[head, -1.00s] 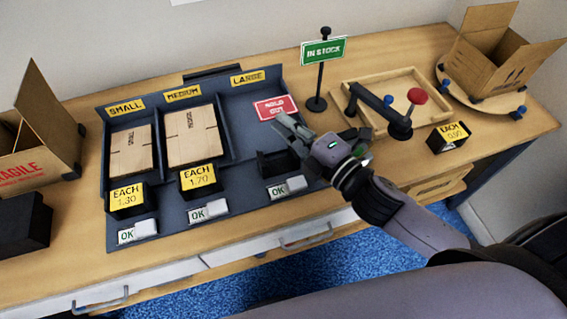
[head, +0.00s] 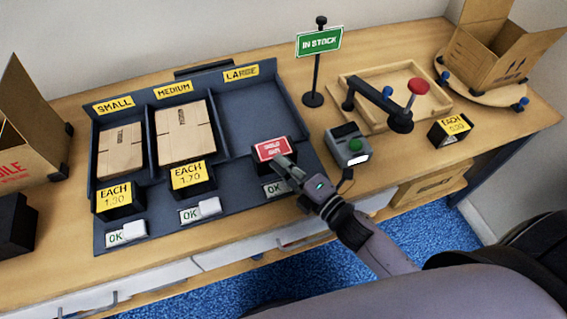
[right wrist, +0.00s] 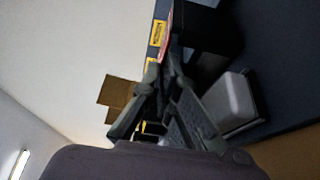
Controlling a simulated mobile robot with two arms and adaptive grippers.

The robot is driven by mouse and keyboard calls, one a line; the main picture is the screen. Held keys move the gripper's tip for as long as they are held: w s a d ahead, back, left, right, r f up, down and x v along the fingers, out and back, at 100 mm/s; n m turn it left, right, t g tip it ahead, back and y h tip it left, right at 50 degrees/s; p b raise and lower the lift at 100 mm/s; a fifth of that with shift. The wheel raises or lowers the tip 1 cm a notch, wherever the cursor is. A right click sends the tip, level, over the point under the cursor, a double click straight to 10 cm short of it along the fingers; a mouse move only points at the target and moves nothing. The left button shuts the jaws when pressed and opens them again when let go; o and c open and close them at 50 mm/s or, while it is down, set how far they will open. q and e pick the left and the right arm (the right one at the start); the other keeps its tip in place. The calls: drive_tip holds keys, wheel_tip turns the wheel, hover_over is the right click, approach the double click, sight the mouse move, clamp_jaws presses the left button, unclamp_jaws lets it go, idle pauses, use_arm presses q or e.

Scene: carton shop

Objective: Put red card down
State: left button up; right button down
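The red card (head: 272,149), with white lettering, is at the black holder (head: 268,163) in front of the empty large compartment (head: 258,107). My right gripper (head: 283,163) meets the card's lower edge, and its fingers look closed on it. In the right wrist view the fingertips (right wrist: 172,68) come together at the red card (right wrist: 167,42), seen nearly edge-on beside the dark holder (right wrist: 205,42). Whether the card rests fully on the holder cannot be told. My left gripper is not in view.
Flat cartons lie in the small (head: 121,151) and medium (head: 185,132) compartments, with yellow price holders in front. An OK block (head: 274,188) sits just below the gripper.

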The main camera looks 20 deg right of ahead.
drive_tip(key=shift+f+b, duration=0.3)
drive_tip(key=c, duration=1.8)
unclamp_jaws()
drive_tip(key=shift+r, duration=0.15)
drive_tip(key=shift+r+p, duration=0.35)
drive_tip(key=shift+p, duration=0.05)
drive_tip(key=b+v, duration=0.2)
drive_tip(key=v, duration=0.9)
drive_tip(key=shift+f, duration=0.15)
drive_tip(key=shift+s+d, duration=0.25)
drive_tip(key=shift+s, duration=0.2)
drive_tip(key=shift+s, duration=0.1)
